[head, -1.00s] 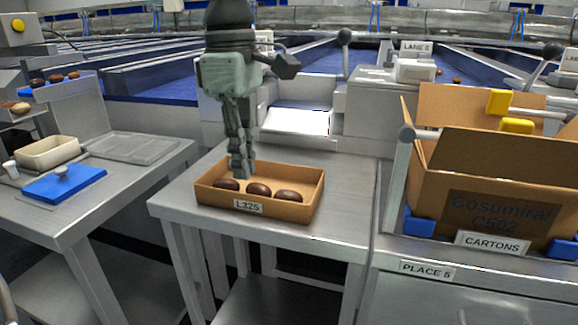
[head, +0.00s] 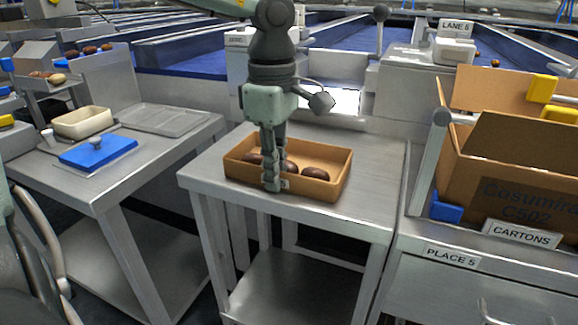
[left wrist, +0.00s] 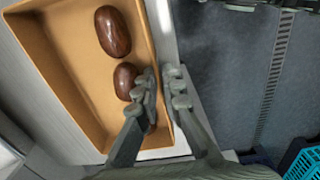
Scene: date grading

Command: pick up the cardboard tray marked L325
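The open cardboard tray (head: 330,188) stands on a steel table and holds several dark brown dates. Its front label, readable as L325 earlier, is now mostly behind my left gripper (head: 271,186). That gripper points down at the tray's front wall. In the left wrist view, the tray (left wrist: 75,85) fills the left side. The left gripper's fingers (left wrist: 162,88) are on either side of one wall, one inside by the dates and one outside, closed up close against it. The tray appears to rest on the table. My right gripper is not in view.
A large carton (head: 500,190) stands on the right counter behind a CARTONS sign (head: 521,234). Bare steel surrounds the cardboard tray.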

